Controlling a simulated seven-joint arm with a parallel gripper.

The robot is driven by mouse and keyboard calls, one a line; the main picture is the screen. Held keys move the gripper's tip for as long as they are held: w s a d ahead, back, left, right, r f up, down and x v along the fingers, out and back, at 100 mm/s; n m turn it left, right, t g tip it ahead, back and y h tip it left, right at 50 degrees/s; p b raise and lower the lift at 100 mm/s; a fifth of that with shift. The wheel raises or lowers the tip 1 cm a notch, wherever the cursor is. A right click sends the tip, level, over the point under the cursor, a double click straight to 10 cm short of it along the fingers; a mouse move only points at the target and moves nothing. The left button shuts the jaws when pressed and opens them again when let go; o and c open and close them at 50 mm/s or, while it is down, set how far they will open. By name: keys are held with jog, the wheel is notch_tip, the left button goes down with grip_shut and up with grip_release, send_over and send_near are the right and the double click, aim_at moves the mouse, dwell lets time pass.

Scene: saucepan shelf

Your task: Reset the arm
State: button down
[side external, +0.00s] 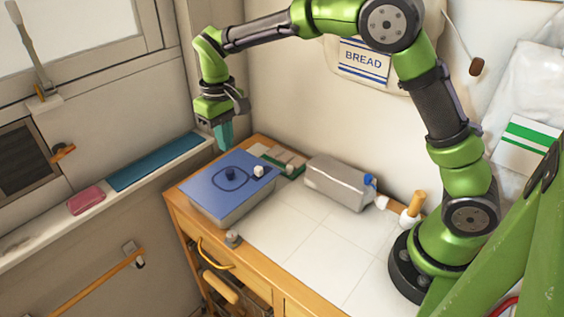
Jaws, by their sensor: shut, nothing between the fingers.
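My gripper (224,136) is at the end of my green arm, pointing down. It is shut and holds nothing. It hangs above the back left part of the wooden cabinet, over the far edge of a blue lid (228,178), and appears apart from it. The lid has a dark knob and covers a grey container. My arm reaches from its base at the right of the cabinet, up and across to the left.
A grey carton-like box (337,183) with a blue cap lies near the wall. A small grey item (233,239) stands at the front edge. The white tiled top (305,235) is clear in the middle. A ledge at left holds a pink item (86,200).

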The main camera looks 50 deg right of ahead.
jog(key=shift+w+r, duration=0.15)
jog(key=shift+r, duration=0.05)
jog(key=s+d+r+m+t, duration=0.1)
jog(key=s+d+r+t, duration=0.1)
jog(key=s, duration=0.6)
jog(key=s+d+r+m+t+y, duration=0.1)
jog(key=s+r, duration=0.3)
jog(key=s, duration=0.4)
jog(key=s+d+r+m+t+y, duration=0.1)
jog(key=s+d+r+m+t, duration=0.1)
jog(key=s+d+t, duration=0.2)
jog(key=s, duration=0.3)
jog(key=shift+s+r, duration=0.4)
dwell(2.1)
